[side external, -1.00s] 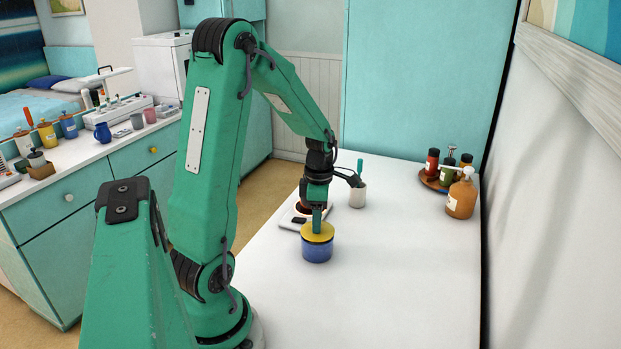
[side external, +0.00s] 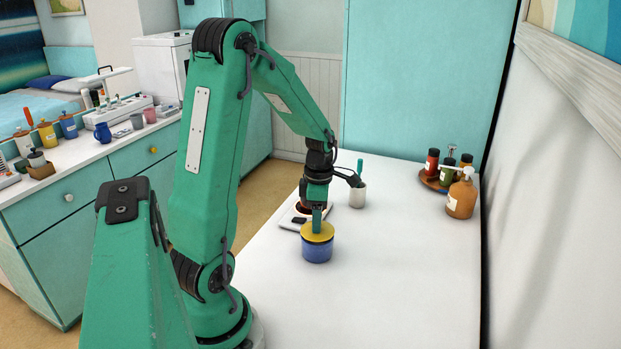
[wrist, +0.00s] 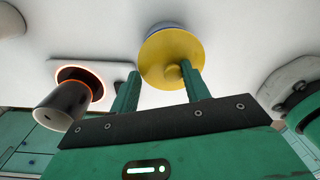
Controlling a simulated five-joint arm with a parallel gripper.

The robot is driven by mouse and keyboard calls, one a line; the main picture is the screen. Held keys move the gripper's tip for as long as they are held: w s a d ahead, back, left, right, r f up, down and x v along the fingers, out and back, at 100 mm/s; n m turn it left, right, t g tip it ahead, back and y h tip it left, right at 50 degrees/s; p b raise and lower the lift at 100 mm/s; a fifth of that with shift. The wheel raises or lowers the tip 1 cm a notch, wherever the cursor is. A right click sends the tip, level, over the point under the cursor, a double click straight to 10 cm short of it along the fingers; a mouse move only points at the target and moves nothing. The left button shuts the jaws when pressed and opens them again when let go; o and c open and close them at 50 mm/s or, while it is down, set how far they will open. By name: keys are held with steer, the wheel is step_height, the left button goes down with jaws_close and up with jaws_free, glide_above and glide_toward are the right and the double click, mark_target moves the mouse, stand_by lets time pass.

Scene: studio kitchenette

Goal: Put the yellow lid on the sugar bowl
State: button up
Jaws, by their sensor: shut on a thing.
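The yellow lid (side external: 326,236) sits level at the top of the blue sugar bowl (side external: 317,253) on the white table; I cannot tell whether it is fully seated. My gripper (side external: 317,217) points down from above and is shut on the lid's knob. In the wrist view, the lid (wrist: 160,52) shows its round top and small yellow knob between the green fingers of my gripper (wrist: 160,70). A bluish edge of the sugar bowl (wrist: 166,26) shows past the lid; the rest of the bowl is hidden there.
A white pad (side external: 289,222) with dark items lies just behind the bowl. A white cup (side external: 357,197) with a teal-handled thing stands farther back. An orange pump bottle (side external: 461,199) and a tray (side external: 432,181) of bottles stand at the back right. The table's right front is clear.

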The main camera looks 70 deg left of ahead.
steer(key=shift+f, duration=0.5)
stand_by(1.2)
stand_by(0.3)
steer(key=o, duration=1.8)
steer(key=shift+r, duration=0.15)
steer(key=shift+w+a+r, duration=0.1)
steer(key=shift+r, duration=3.25)
steer(key=shift+r, duration=0.1)
